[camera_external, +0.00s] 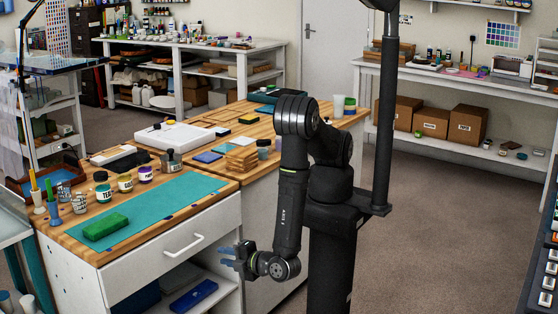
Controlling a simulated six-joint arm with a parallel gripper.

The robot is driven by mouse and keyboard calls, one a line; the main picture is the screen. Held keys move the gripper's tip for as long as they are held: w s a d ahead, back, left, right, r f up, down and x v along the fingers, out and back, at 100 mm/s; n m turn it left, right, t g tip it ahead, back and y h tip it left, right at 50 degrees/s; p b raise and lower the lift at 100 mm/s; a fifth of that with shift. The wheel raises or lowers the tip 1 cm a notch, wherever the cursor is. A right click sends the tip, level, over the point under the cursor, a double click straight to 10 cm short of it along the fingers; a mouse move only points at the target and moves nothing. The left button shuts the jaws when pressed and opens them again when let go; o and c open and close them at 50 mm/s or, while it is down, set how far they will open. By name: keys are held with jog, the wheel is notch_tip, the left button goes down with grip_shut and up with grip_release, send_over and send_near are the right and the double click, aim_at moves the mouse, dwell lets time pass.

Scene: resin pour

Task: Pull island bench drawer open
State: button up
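The island bench (250,132) has a wooden top and white sides. Its white drawer (135,276) is in the front face under the top and looks shut, with its front flush with the bench. A white bar handle (184,246) is fixed on the drawer front. My gripper (229,261) is at the right of the handle and a little lower, its fingers pointing left. It looks apart from the handle. The fingers are small in view, and they seem spread with nothing between them. My wrist and forearm hang down at the right of the drawer.
A green block (106,227) lies on the teal mat (165,206), with paint jars (124,183) behind it. An open shelf under the drawer holds a blue item (194,296). The floor (430,230) at the right is clear.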

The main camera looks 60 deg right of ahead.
aim_at(188, 249)
jog(key=x, duration=1.7)
jog(key=shift+w+f, duration=0.2)
jog(key=shift+w, duration=0.05)
grip_shut()
